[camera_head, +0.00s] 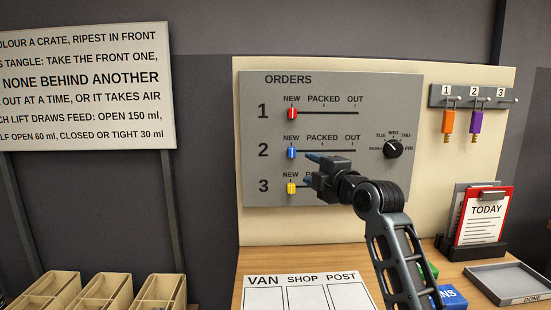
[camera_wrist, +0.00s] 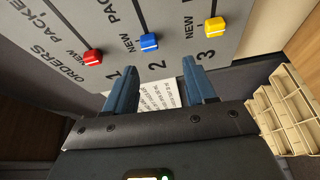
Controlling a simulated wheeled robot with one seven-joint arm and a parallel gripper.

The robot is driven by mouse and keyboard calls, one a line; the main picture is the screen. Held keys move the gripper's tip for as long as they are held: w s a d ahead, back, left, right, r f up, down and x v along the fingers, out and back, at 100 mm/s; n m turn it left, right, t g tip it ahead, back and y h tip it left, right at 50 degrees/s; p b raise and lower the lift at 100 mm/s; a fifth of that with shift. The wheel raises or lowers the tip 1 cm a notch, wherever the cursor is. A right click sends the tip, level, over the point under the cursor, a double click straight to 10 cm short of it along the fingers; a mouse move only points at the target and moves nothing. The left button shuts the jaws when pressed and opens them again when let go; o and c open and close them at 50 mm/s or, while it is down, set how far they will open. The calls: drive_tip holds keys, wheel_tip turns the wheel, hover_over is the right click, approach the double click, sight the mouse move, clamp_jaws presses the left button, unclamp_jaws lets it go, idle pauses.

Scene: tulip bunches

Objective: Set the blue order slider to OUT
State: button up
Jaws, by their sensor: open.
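The grey ORDERS panel (camera_head: 255,180) has three slider rows. The blue slider (camera_head: 291,152) in row 2 stands at the left end of its slot, under NEW. In the wrist view the blue slider (camera_wrist: 148,42) lies just beyond the fingertips, roughly between their lines. My gripper (camera_head: 310,169) is open and empty, just right of the blue slider in the head view. In the wrist view both blue fingers of my gripper (camera_wrist: 160,66) are apart with nothing between them. The gap to the panel is hard to judge. My gripper hides part of row 3's labels and slot.
The red slider (camera_head: 292,113) and yellow slider (camera_head: 291,188) also stand at NEW, above and below. A black day dial (camera_head: 393,149) is right of row 2. Hooks hold orange (camera_head: 448,122) and purple tags (camera_head: 475,122). Wooden crates (camera_head: 105,296) stand at lower left.

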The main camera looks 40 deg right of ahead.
sight(293, 153)
drive_tip(key=shift+n, duration=0.4)
drive_tip(key=shift+w+d+r+p, duration=0.25)
drive_tip(key=shift+w+d+r, duration=0.1)
drive_tip(key=shift+w, duration=1.1)
drive_tip(key=shift+w+d+r+p, duration=0.25)
drive_tip(key=shift+w+d, duration=0.1)
drive_tip(key=shift+w, duration=1.15)
drive_tip(key=shift+w+d+r+p, duration=0.2)
drive_tip(key=shift+w+d+r, duration=0.15)
drive_tip(key=shift+w, duration=1.1)
drive_tip(key=shift+c, duration=0.4)
drive_tip(key=shift+f, duration=0.1)
clamp_jaws()
